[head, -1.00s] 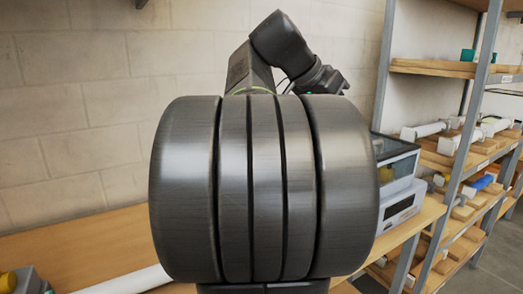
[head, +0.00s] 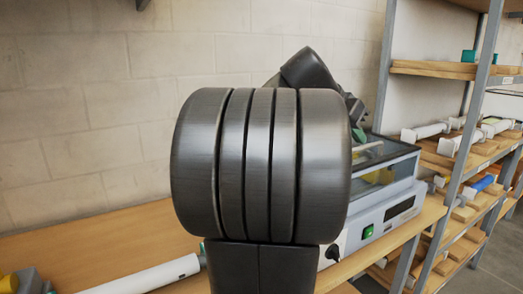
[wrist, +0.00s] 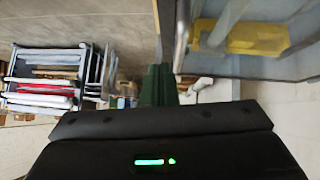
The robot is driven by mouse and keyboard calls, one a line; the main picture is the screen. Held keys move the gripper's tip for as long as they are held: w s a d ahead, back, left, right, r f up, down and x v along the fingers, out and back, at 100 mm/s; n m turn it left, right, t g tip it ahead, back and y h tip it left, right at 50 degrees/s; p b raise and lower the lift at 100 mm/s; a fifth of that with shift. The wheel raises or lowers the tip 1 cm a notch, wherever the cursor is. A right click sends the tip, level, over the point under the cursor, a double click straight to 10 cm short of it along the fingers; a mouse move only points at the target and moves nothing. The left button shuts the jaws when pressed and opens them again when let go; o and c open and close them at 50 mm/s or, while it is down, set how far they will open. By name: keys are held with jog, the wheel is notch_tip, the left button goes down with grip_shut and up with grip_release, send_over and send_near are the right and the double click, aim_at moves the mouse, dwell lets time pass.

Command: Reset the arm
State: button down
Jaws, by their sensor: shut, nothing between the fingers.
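My gripper (wrist: 158,86) shows in the wrist view as two dark green fingers lying together, shut with nothing between them. In the head view my own dark arm fills the middle and hides most of the gripper. The roll laminator (head: 386,212), a pale grey machine with a clear lid and a green switch, stands on the bench right of and behind my arm. Its left part is hidden. In the wrist view a clear-walled case with a yellow part inside (wrist: 240,38) is close by at the upper right, beside the fingers.
A wooden bench (head: 110,235) runs along the block wall. A white roll (head: 150,276) lies on it at front left, with a grey and yellow object (head: 20,281) at the corner. A metal-framed shelf (head: 452,150) with several white rolls stands at right.

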jog(key=shift+f, duration=0.1)
jog(key=shift+s+f+b, duration=0.1)
jog(key=shift+f+b, duration=0.45)
jog(key=shift+b, duration=0.15)
jog(key=p+v, duration=0.1)
jog(key=v, duration=1.3)
jog(key=x, duration=1.3)
jog(key=shift+d+f, duration=0.1)
jog(key=shift+d, duration=0.4)
jog(key=w+a+r+n+g+h+p, duration=0.1)
jog(key=w+a+r+p, duration=0.1)
jog(key=r+p, duration=0.45)
jog(key=w+a+r+g+p, duration=0.1)
jog(key=w+r+p, duration=0.2)
jog(key=r+p, duration=0.35)
jog(key=b+v, duration=0.1)
jog(key=v, duration=1)
jog(key=shift+d+r+b, duration=0.35)
jog(key=shift+d+b, duration=0.05)
jog(key=shift+d, duration=0.05)
